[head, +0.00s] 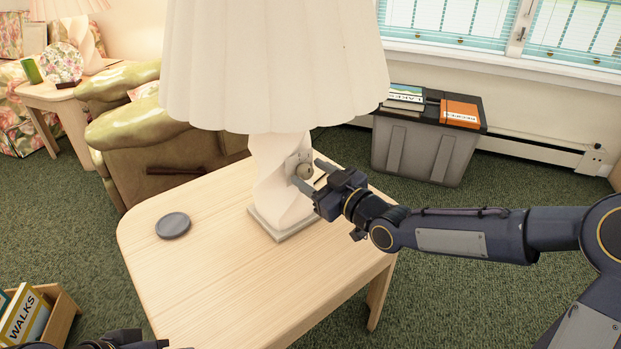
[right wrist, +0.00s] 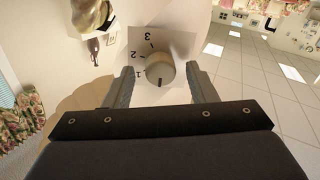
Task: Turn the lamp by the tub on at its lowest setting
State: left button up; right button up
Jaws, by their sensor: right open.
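The near lamp (head: 278,65) has a pleated cream shade and a twisted white base, and stands on a light wooden table (head: 190,270). Its round knob (right wrist: 159,74) sits on a plate with the numbers 1, 2 and 3, which appear upside down in the right wrist view. The knob's dark mark points to the bottom of that view, past the 1. My right gripper (head: 309,180) is open, with one finger on each side of the knob; I cannot tell if they touch it. The grey tub (head: 415,150) stands behind, to the right. A dark part of my left arm shows at the bottom left edge.
A grey round coaster (head: 173,225) lies left of the lamp. Books, including an orange one (head: 460,112), lie on the tub. An armchair (head: 160,150) is behind the table. Another lamp (head: 88,45) stands far left. A book crate (head: 62,312) is at bottom left.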

jog(key=shift+w+a, duration=0.3)
jog(key=c, duration=1)
jog(key=shift+m, duration=0.4)
jog(key=m, duration=0.9)
jog(key=shift+f+p, duration=0.1)
jog(key=shift+p, duration=0.2)
